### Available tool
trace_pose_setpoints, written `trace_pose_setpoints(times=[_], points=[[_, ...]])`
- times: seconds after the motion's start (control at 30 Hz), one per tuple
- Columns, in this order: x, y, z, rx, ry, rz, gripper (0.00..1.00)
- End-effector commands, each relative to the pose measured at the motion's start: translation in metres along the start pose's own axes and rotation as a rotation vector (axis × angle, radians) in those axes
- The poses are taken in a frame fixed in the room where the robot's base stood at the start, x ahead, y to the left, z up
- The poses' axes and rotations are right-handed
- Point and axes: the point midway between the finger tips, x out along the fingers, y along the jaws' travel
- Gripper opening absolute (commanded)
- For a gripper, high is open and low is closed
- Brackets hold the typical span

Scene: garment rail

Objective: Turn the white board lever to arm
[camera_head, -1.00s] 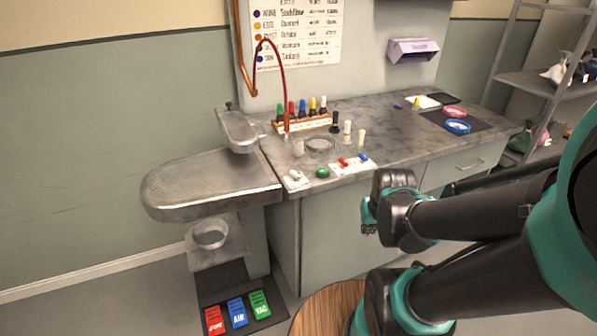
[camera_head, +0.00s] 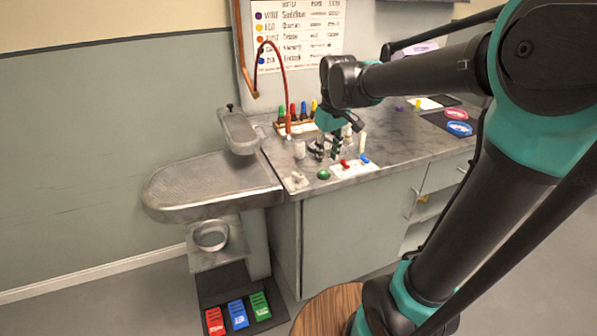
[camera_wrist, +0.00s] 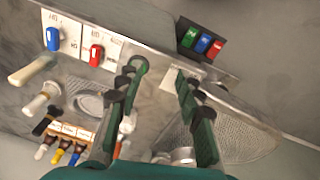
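In the head view a small pale board (camera_head: 291,184) with a white lever (camera_head: 297,176) lies at the counter's front left corner. In the wrist view a pale plate (camera_wrist: 169,80) shows between the fingers; I cannot make out the lever or its setting there. My gripper (camera_head: 328,152) points down over the counter, right of and behind the white lever. In the wrist view my gripper (camera_wrist: 160,72) has its two fingers well apart with nothing held. The green button (camera_wrist: 139,65) is partly hidden behind the left finger.
A red lever (camera_wrist: 96,54) and a blue lever (camera_wrist: 53,38) sit on labelled white plates along the front edge. White posts (camera_wrist: 34,70) and a bottle rack (camera_wrist: 72,134) stand close by. A metal basin (camera_head: 213,180) adjoins the counter's left. Pedals (camera_head: 237,313) lie on the floor.

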Motion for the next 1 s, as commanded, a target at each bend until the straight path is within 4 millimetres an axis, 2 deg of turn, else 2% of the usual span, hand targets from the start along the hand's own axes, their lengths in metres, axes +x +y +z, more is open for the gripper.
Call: trace_pose_setpoints(times=[0.03, 0.1, 0.2, 0.3, 0.4, 0.57, 1.0], points=[[-0.019, -0.009, -0.024, -0.072, -0.024, -0.013, 0.36], [-0.042, -0.021, -0.048, -0.162, -0.055, -0.030, 0.36], [-0.066, -0.035, -0.070, -0.254, -0.088, -0.047, 0.36], [-0.080, -0.043, -0.081, -0.308, -0.107, -0.058, 0.36], [-0.083, -0.047, -0.085, -0.328, -0.115, -0.062, 0.36], [-0.067, -0.047, -0.083, -0.329, -0.115, -0.062, 0.36], [0.018, -0.050, -0.072, -0.327, -0.114, -0.062, 0.36]])
